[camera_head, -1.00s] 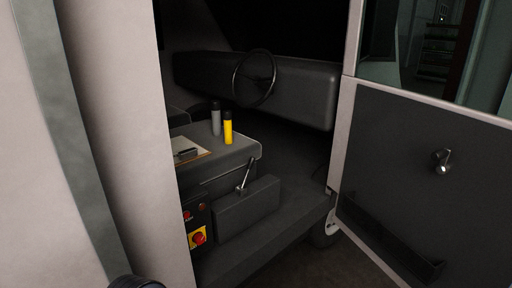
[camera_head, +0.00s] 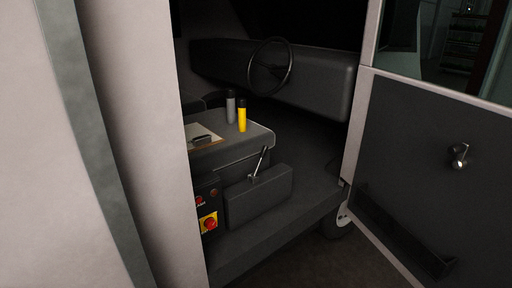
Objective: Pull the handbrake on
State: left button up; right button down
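The handbrake lever (camera_head: 261,162) is a thin metal lever with a dark grip. It rises from a dark grey box (camera_head: 259,197) low in the cab, beside the seat-height console. The lever leans up and to the right. It stands clear, with nothing touching it. Neither of my grippers shows in the current head view.
The open cab door (camera_head: 432,165) with its handle (camera_head: 459,154) stands at right. A pale pillar (camera_head: 145,130) fills the left. A console (camera_head: 255,138) carries a clipboard (camera_head: 207,133), a grey bottle (camera_head: 230,106) and a yellow bottle (camera_head: 242,116). A red knob (camera_head: 209,223) and steering wheel (camera_head: 269,66) show.

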aim_at(263, 153)
jog(key=i, duration=1)
jog(key=i+l+z, duration=0.1)
jog(key=z, duration=1.35)
jog(key=i+j, duration=0.1)
jog(key=j, duration=0.2)
jog(key=i+j, duration=0.15)
jog(key=j, duration=0.15)
